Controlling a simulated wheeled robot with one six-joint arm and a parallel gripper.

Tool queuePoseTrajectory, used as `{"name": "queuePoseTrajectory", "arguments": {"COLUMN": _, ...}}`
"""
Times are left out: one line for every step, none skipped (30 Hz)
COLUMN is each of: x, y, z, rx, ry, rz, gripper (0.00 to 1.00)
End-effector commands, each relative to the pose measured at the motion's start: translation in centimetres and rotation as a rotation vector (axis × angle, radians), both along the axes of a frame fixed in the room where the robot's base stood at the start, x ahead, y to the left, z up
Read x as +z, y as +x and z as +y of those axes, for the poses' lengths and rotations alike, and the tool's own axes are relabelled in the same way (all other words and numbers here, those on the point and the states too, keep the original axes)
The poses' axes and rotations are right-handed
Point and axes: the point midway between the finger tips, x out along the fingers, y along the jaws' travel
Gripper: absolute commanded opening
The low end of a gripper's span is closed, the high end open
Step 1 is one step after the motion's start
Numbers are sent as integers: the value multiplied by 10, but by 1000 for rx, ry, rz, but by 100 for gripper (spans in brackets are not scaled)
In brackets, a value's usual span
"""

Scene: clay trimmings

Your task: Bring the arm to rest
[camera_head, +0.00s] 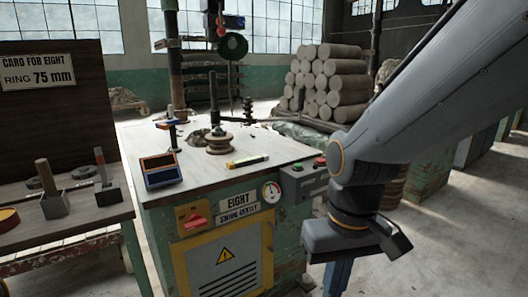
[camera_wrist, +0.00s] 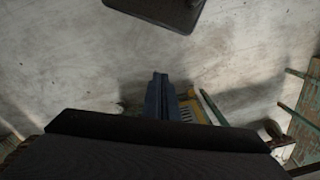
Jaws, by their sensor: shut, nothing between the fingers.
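My arm comes in from the right of the head view, and its wrist hangs in front of the green machine's right side. My gripper (camera_head: 336,282) points down, and its blue fingers run out of the bottom of the picture. In the wrist view my gripper (camera_wrist: 159,80) has its two fingers together, with nothing seen between them. The pale concrete floor lies below it. The fingers appear clear of the machine (camera_head: 218,192), though the exact gap cannot be told.
The machine's pale top bears a spindle with a round piece (camera_head: 218,143), a blue-framed box (camera_head: 160,171) and a yellow tool (camera_head: 247,161). A side table (camera_head: 80,226) with small blocks stands at the left. Stacked clay rolls (camera_head: 327,82) stand behind. Open floor lies at right.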

Motion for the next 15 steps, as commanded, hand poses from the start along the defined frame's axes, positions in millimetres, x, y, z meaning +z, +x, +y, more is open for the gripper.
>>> {"name": "queuePoseTrajectory", "arguments": {"x": 10, "y": -1, "z": -4, "rx": -13, "ry": -2, "rz": 1, "gripper": 0}}
{"name": "queuePoseTrajectory", "arguments": {"x": 13, "y": -1, "z": -6, "rx": -21, "ry": -4, "rz": 1, "gripper": 0}}
{"name": "queuePoseTrajectory", "arguments": {"x": 17, "y": -1, "z": -10, "rx": -31, "ry": -6, "rz": 3, "gripper": 0}}
{"name": "queuePoseTrajectory", "arguments": {"x": 21, "y": -1, "z": -13, "rx": -40, "ry": -8, "rz": 3, "gripper": 0}}
{"name": "queuePoseTrajectory", "arguments": {"x": 24, "y": 0, "z": -16, "rx": -48, "ry": -9, "rz": 2, "gripper": 0}}
{"name": "queuePoseTrajectory", "arguments": {"x": 30, "y": -1, "z": -21, "rx": -62, "ry": -12, "rz": 4, "gripper": 0}}
{"name": "queuePoseTrajectory", "arguments": {"x": 34, "y": -1, "z": -24, "rx": -72, "ry": -14, "rz": 4, "gripper": 0}}
{"name": "queuePoseTrajectory", "arguments": {"x": 39, "y": -1, "z": -28, "rx": -83, "ry": -17, "rz": 3, "gripper": 0}}
{"name": "queuePoseTrajectory", "arguments": {"x": 44, "y": -1, "z": -33, "rx": -96, "ry": -19, "rz": 5, "gripper": 0}}
{"name": "queuePoseTrajectory", "arguments": {"x": 48, "y": -1, "z": -37, "rx": -106, "ry": -21, "rz": 5, "gripper": 0}}
{"name": "queuePoseTrajectory", "arguments": {"x": 52, "y": -2, "z": -40, "rx": -117, "ry": -23, "rz": 4, "gripper": 0}}
{"name": "queuePoseTrajectory", "arguments": {"x": 57, "y": -2, "z": -45, "rx": -129, "ry": -27, "rz": 6, "gripper": 0}}
{"name": "queuePoseTrajectory", "arguments": {"x": 60, "y": -2, "z": -49, "rx": -139, "ry": -27, "rz": 6, "gripper": 0}}
{"name": "queuePoseTrajectory", "arguments": {"x": 63, "y": -3, "z": -52, "rx": -148, "ry": -29, "rz": 6, "gripper": 0}}
{"name": "queuePoseTrajectory", "arguments": {"x": 67, "y": -4, "z": -56, "rx": -159, "ry": -31, "rz": 8, "gripper": 0}}
